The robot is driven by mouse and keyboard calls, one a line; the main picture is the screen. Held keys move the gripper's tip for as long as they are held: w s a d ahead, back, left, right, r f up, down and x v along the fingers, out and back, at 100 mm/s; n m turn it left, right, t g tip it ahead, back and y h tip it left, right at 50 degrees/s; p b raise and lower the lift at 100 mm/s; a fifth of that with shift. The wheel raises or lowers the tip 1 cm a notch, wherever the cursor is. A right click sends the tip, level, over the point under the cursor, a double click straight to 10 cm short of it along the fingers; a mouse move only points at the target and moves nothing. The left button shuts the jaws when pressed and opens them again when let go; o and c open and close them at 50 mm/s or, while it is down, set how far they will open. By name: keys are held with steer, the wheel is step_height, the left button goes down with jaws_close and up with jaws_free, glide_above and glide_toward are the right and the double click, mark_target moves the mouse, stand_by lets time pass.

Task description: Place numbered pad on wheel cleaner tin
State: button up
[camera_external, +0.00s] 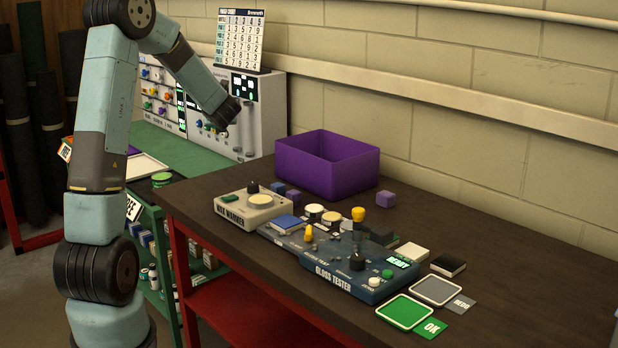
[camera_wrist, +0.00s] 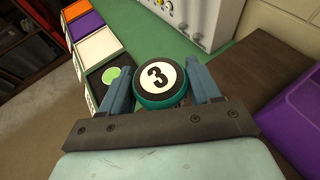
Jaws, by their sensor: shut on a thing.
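My gripper (camera_wrist: 160,76) is shut on a round numbered pad (camera_wrist: 159,82). The pad has a teal rim, a black face and a white circle with a black 3. Its face is turned to the wrist camera, and a finger presses each side. In the external view my arm reaches over the green bench in front of the white panel; the pad is not clear there. A round green-topped thing (camera_external: 161,179) sits near the front end of the green bench. It shows as a green disc (camera_wrist: 111,75) on a black square. I cannot read a wheel cleaner label on it.
Purple, orange and white squares (camera_wrist: 98,47) line the bench edge. A white panel with knobs (camera_external: 273,112) stands behind. The dark bench holds a purple bin (camera_external: 327,166), a wax warmer (camera_external: 251,208) and a gloss tester (camera_external: 357,268). Green bench top lies clear around the pad.

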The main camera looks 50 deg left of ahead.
steer(key=s+a+r+n+g+y, duration=0.15)
steer(key=s+a+n+g, duration=0.4)
steer(key=s+a, duration=1.25)
glide_above(162, 176)
steer(key=shift+m, duration=0.25)
step_height(162, 176, down, 20)
steer(key=shift+s+d+r, duration=0.1)
steer(key=shift+s, duration=0.05)
steer(key=shift+f, duration=0.35)
steer(key=shift+w+a+f, duration=0.1)
steer(key=shift+f, duration=0.7)
steer(key=shift+w+a+f, duration=0.1)
steer(key=shift+f, duration=0.65)
